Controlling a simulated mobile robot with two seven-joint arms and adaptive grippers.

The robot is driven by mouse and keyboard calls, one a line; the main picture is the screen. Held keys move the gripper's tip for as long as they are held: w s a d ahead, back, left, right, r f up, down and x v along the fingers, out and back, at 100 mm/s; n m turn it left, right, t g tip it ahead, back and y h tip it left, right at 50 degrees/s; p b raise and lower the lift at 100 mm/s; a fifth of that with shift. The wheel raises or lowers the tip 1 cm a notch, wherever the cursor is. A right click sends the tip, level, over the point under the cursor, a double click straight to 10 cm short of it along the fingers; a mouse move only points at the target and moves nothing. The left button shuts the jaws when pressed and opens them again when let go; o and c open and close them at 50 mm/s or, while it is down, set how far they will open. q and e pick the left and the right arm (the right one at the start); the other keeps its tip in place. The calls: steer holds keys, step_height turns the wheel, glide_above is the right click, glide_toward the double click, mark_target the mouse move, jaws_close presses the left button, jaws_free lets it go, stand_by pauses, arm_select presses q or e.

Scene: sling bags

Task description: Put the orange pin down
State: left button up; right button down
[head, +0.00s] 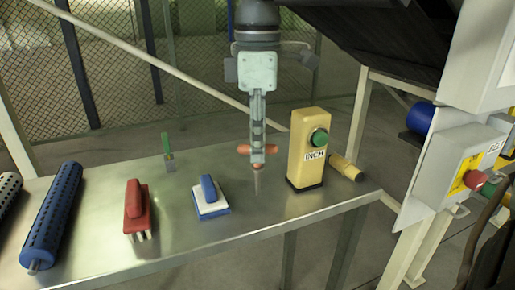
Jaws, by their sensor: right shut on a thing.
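My right gripper (257,152) comes down from the top middle of the head view and points at the steel table. It is shut on the orange pin (243,149), whose orange crossbar sticks out on both sides of the fingers. A thin shaft hangs below the fingers, pointing down over the table (215,254) between the blue-handled brush and the yellow button box. I cannot tell for sure whether its tip touches the tabletop. My left gripper is not in view.
A yellow box (308,135) marked INCH with a green button stands close right of the pin. A yellow cylinder (345,168) lies behind it. A blue-handled brush (210,196), red brush (135,205), small green-topped piece (167,150) and blue perforated roller (52,215) are left. The front middle is bare.

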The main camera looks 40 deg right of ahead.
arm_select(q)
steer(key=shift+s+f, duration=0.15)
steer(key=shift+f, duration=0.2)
arm_select(e)
steer(key=shift+f, duration=0.85)
steer(key=shift+f, duration=0.1)
steer(key=c, duration=1.9)
jaws_free()
steer(key=o, duration=0.4)
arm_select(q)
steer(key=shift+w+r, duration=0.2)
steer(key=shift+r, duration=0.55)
